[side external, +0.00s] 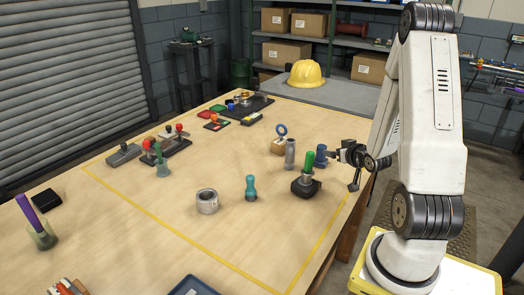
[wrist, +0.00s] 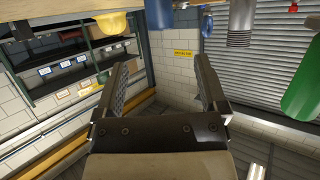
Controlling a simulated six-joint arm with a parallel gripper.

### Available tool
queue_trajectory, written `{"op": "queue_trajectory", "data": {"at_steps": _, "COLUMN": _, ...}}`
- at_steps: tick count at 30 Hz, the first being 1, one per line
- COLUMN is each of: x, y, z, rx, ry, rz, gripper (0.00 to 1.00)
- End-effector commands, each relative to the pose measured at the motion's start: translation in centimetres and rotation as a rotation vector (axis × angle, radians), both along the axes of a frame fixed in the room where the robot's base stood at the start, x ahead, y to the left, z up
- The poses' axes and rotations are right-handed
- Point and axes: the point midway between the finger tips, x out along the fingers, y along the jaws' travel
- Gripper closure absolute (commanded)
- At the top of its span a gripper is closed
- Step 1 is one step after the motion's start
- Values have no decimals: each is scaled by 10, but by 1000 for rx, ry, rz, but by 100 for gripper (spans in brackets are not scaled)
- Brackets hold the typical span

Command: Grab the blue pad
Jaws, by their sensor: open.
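A small dark blue upright piece (side external: 320,156) stands on the wooden table near its right edge; I cannot tell for sure that it is the blue pad. It also shows in the wrist view (wrist: 158,14), where the scene appears upside down, at the top and roughly in line with the gap between the fingers. My gripper (side external: 341,153) is low over the table edge, just right of the blue piece. In the wrist view its two fingers (wrist: 156,75) are wide apart with nothing between them.
A green-handled part on a black base (side external: 307,186) and a grey cylinder (side external: 290,153) stand close to the blue piece. A blue ring on a wooden block (side external: 279,143) is behind. A teal peg (side external: 251,189) and a metal ring (side external: 207,201) stand nearer the camera.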

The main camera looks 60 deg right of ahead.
Motion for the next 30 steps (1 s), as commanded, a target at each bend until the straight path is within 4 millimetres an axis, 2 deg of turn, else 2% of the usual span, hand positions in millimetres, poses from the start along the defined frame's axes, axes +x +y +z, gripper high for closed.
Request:
{"op": "queue_trajectory", "data": {"at_steps": 12, "x": 18, "y": -13, "z": -9, "rx": 1, "ry": 1, "rz": 1, "gripper": 8}}
{"op": "queue_trajectory", "data": {"at_steps": 23, "x": 24, "y": -17, "z": -12, "rx": 1, "ry": 1, "rz": 1, "gripper": 8}}
{"op": "queue_trajectory", "data": {"at_steps": 30, "x": 42, "y": -29, "z": -21, "rx": 1, "ry": 0, "rz": 2, "gripper": 8}}
